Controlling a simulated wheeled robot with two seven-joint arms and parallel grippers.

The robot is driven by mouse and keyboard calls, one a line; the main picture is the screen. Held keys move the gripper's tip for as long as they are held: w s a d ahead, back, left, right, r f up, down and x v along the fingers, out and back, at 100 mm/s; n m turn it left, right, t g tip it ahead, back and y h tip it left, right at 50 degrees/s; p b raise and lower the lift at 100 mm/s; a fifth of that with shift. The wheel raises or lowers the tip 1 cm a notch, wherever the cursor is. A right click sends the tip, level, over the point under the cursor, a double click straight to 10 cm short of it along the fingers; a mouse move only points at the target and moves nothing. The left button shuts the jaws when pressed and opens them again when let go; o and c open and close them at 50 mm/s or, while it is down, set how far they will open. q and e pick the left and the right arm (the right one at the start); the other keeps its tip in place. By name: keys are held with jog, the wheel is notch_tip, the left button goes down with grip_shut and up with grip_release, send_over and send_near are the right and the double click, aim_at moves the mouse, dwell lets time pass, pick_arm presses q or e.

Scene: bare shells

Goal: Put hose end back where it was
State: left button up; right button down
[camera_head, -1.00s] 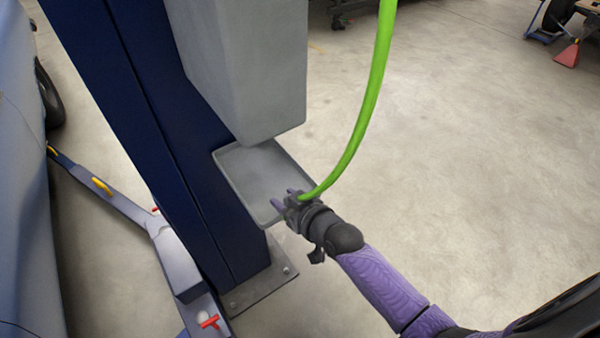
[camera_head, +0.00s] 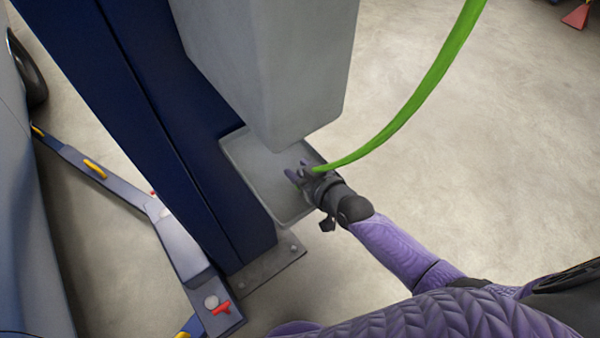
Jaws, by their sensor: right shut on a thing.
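The bright green hose (camera_head: 425,95) hangs in from the top right and curves down to my right gripper (camera_head: 298,172). The right gripper is shut on the hose end, which is mostly hidden by the fingers. The gripper is over the right part of a shallow grey tray (camera_head: 238,152) fixed beside a dark blue post. I cannot tell whether the hose end touches the tray. My left gripper is not in view.
A large grey box (camera_head: 265,65) hangs just above the tray. The dark blue post (camera_head: 150,110) stands on a bolted base plate (camera_head: 262,272). Lift arms (camera_head: 115,190) and a car body (camera_head: 25,240) are at left. Open concrete floor lies to the right.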

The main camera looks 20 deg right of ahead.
jog(key=shift+r, duration=0.1)
jog(key=shift+c, duration=1.3)
grip_release()
jog(key=shift+s+r, duration=0.15)
jog(key=p+v, duration=0.4)
jog(key=v, duration=0.7)
jog(key=s+d+f+m+g+h, duration=0.15)
jog(key=s+f+g, duration=0.25)
jog(key=s+f, duration=0.45)
jog(key=s+d+f+g+h, duration=0.3)
jog(key=s+f, duration=0.3)
jog(key=f, duration=0.6)
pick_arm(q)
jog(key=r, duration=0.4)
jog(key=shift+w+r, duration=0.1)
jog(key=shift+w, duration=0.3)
pick_arm(e)
jog(key=s+a+f+g, duration=0.1)
jog(key=s+f+g, duration=0.1)
jog(key=s, duration=0.5)
jog(key=s+a+f+g, duration=0.1)
jog(key=s+f+g, duration=0.1)
jog(key=s, duration=0.4)
jog(key=shift+s+f+g, duration=0.4)
jog(key=shift+g, duration=0.3)
